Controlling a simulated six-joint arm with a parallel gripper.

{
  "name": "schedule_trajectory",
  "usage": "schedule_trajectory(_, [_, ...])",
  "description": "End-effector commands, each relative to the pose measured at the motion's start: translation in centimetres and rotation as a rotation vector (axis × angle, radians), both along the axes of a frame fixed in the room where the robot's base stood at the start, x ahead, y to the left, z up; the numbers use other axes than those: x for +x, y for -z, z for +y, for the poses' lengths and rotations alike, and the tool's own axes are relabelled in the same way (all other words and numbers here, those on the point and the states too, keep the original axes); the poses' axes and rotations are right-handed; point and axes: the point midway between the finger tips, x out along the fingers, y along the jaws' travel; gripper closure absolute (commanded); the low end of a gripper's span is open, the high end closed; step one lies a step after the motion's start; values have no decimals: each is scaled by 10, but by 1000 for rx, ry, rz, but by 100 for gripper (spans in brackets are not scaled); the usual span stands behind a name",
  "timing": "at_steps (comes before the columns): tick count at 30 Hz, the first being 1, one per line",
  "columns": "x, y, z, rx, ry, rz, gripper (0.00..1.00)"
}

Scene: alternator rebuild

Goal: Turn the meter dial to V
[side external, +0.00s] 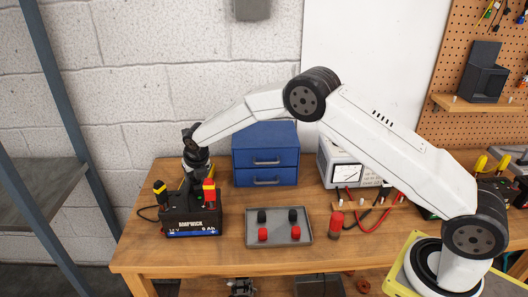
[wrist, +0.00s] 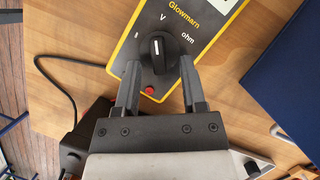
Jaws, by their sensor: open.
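The meter (wrist: 203,40) has a yellow rim, a dark face and the labels V and ohm, and lies tilted in the wrist view. Its black dial (wrist: 160,55) carries a white mark pointing up the picture, roughly toward the V label; I cannot tell whether it lines up exactly. My gripper (wrist: 158,68) is open, with one finger on each side of the dial; contact is unclear. In the side view my gripper (side external: 192,172) points down behind the battery, which hides most of the meter.
A black battery (side external: 190,222) with red and yellow terminals stands in front of my gripper. A blue drawer box (side external: 265,158) is to its right. A grey tray (side external: 278,240) holds black and red caps. A white gauge unit (side external: 345,172) stands farther right. A red button (wrist: 149,90) sits below the dial.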

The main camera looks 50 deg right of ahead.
Motion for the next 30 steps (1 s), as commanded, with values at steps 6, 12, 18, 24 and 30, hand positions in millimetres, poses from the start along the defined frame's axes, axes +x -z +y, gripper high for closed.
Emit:
schedule_trajectory(6, [0,0,0,0,0,0,100])
schedule_trajectory(12, [0,0,0,-1,1,0,100])
schedule_trajectory(18, [0,0,1,1,38,1,100])
schedule_trajectory(24, [0,1,3,-1,124,3,100])
schedule_trajectory(30, [1,1,4,0,190,3,100])
